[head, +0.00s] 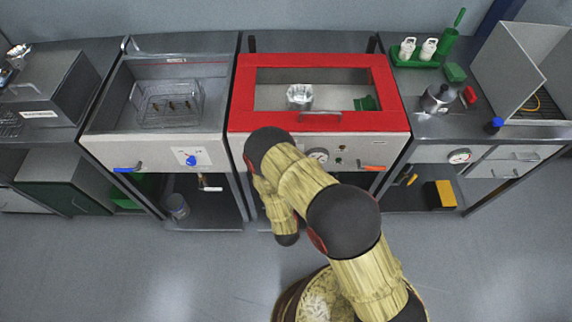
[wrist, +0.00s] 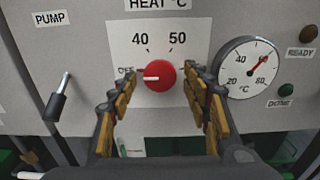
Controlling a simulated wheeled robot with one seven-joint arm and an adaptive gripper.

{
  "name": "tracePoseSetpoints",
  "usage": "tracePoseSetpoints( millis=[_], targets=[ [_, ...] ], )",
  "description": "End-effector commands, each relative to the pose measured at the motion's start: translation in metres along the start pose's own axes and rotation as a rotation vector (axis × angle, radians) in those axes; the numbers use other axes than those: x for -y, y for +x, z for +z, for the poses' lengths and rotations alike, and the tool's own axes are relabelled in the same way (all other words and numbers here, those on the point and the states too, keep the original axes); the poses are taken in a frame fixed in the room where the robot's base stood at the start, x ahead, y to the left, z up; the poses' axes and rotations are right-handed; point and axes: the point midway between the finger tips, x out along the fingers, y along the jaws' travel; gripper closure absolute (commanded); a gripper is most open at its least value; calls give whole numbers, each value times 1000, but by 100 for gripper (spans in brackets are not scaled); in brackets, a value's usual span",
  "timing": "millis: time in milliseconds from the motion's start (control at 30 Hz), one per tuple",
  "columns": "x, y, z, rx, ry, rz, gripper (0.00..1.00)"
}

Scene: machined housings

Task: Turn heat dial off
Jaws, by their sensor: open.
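The red heat dial (wrist: 160,76) is on a white plate under the "HEAT °C" lettering in the wrist view. Its white pointer line faces left, toward the "OFF" mark, with 40 and 50 marked above. My gripper (wrist: 160,78) is open, with one finger on each side of the dial. I cannot tell whether either finger touches it. The fingers partly cover the "OFF" mark and the plate's right side. In the head view my arm hides the dial on the front of the red-framed bath (head: 240,120).
A pump switch lever (wrist: 57,98) stands left of the dial. A temperature gauge (wrist: 248,68) is close on the right, beside the ready light (wrist: 308,33) and another small light (wrist: 285,90). An orange handle (head: 372,168) sticks out at the panel's right. The floor in front is open.

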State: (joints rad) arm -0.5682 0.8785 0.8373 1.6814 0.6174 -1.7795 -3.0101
Motion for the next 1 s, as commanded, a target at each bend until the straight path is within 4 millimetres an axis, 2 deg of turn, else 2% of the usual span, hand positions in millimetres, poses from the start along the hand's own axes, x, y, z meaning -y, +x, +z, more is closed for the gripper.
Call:
tracePoseSetpoints(
  millis=[167, 267, 700, 1000],
  targets=[
    [0, -3, 0, 0, 0, 1, 52],
    [-1, -12, 0, 0, -1, 2, 52],
    [-2, -95, -1, -2, -2, 5, 52],
    [-1, -118, 0, -1, -1, 2, 52]
  ],
)
